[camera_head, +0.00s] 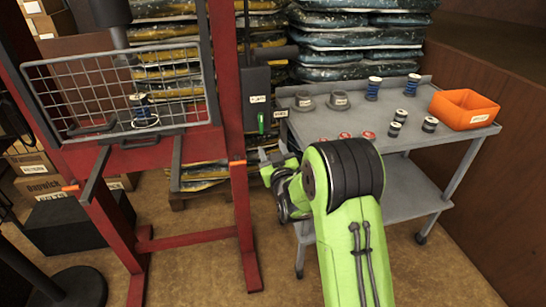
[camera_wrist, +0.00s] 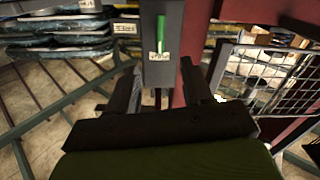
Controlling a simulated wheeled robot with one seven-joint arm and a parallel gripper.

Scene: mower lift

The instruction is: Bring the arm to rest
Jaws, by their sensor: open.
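My gripper (camera_head: 271,156) is at the end of my green arm, in the middle of the head view, beside the red press frame (camera_head: 225,80) and left of the grey cart. Its jaws are open with nothing seen between them. In the wrist view the two dark fingers of my gripper (camera_wrist: 160,82) stand apart, pointing at the dark control box (camera_wrist: 162,72). A green lever (camera_wrist: 161,34) sits upright on that box above a small label. The lever also shows in the head view (camera_head: 262,122), just above my gripper. I see no contact between them.
A wire mesh guard (camera_head: 75,95) stands across the press, with a spool (camera_head: 140,105) behind it. The grey cart (camera_head: 425,140) holds spools, grey and red parts and an orange bin (camera_head: 463,108). Stacked bags (camera_head: 350,45) stand behind. Bare floor (camera_head: 200,270) lies in front.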

